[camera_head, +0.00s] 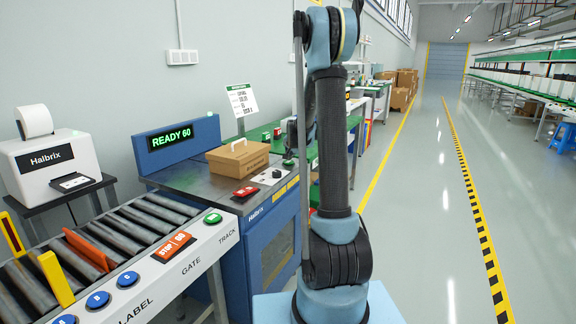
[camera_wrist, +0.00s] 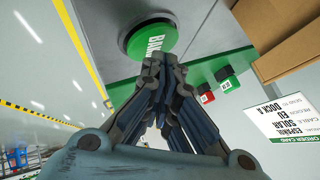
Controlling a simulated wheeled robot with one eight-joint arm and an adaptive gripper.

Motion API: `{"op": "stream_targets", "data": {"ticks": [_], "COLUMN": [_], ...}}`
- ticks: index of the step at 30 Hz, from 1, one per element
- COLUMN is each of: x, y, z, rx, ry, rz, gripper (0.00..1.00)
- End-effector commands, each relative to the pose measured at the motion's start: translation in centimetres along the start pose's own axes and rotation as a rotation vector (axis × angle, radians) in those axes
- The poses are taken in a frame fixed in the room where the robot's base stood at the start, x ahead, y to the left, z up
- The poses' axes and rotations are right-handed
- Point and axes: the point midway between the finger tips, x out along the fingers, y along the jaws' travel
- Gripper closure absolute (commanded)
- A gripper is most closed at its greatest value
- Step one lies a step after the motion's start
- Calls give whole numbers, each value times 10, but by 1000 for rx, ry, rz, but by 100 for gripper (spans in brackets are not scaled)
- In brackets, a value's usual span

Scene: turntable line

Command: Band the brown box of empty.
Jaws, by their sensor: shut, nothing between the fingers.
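The brown box (camera_head: 238,158) sits closed on the dark top of the blue Halbrix machine (camera_head: 275,235), with a paler raised piece on its lid. A brown cardboard side (camera_wrist: 285,40) shows at the upper right of the wrist view, probably the same box. My gripper (camera_wrist: 152,62) is shut and empty. Its fingertips are at the lower edge of a round green button (camera_wrist: 150,38) with partly hidden white lettering; I cannot tell whether they touch it. In the head view my arm hides much of the gripper area.
A roller conveyor (camera_head: 130,232) with an orange flap and several buttons is at the front left. A Halbrix label printer (camera_head: 50,160) stands behind it. An order card (camera_head: 242,98) stands behind the box and shows in the wrist view (camera_wrist: 292,125). The aisle at right is clear.

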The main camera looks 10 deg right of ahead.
Motion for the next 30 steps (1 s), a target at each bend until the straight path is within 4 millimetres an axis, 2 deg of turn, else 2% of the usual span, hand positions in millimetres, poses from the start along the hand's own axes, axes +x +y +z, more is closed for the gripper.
{"op": "stream_targets", "data": {"ticks": [30], "x": [5], "y": [4], "z": [4], "rx": [0], "ry": [0], "rz": [0], "gripper": [100]}}
